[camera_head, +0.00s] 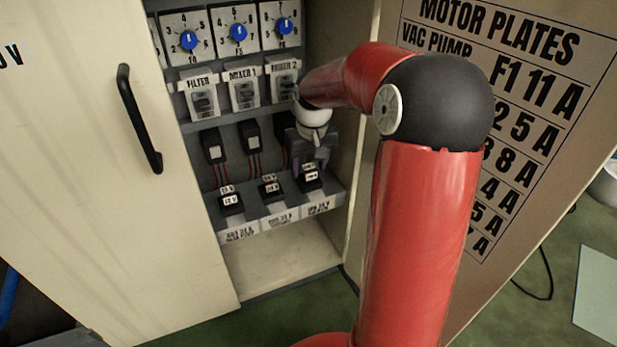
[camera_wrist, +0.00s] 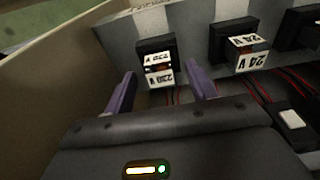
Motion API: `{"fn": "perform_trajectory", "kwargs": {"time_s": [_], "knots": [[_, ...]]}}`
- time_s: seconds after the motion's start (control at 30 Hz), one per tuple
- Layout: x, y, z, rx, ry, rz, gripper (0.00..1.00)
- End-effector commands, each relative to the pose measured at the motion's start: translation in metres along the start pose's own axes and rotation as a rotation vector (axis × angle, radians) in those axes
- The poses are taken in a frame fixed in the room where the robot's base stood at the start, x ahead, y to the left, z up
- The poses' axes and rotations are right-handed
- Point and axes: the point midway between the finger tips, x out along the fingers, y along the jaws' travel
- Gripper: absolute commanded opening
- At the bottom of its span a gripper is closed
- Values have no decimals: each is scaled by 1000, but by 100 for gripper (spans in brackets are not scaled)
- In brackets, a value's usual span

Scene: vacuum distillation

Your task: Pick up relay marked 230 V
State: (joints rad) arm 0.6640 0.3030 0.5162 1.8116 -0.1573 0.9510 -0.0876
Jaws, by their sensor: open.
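The relay marked 230 V (camera_wrist: 158,60) is a small black block with white labels. It stands in the shelf at the bottom of the open cabinet. In the head view it is the rightmost relay (camera_head: 309,180), partly covered by my gripper (camera_head: 310,160). In the wrist view my gripper (camera_wrist: 160,92) has its two purple fingers apart, one on each side of the relay's near end. The relay lies between and just beyond the fingertips, and I see no contact. A relay marked 24 V (camera_wrist: 243,48) stands beside it, to the right in the wrist view.
The middle relay (camera_head: 270,188) and left relay (camera_head: 231,202) share the shelf (camera_head: 287,212). Black sockets with red wires (camera_head: 213,148) hang behind them. Switches and blue dials (camera_head: 238,32) are above. The cabinet's open door (camera_head: 95,180) and the side wall beside my gripper limit room.

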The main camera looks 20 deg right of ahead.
Motion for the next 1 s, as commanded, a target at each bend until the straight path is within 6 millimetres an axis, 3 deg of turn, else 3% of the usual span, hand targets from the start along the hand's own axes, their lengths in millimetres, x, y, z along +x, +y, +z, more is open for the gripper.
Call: {"fn": "perform_trajectory", "kwargs": {"time_s": [0.1, 0.3, 0.67, 1.0], "knots": [[13, 0, 0, -1, 0, -1, 56], [13, 0, 0, -1, 1, 0, 56], [13, 0, 0, -1, 1, 0, 9], [9, 0, -1, -1, 2, 0, 7]]}}
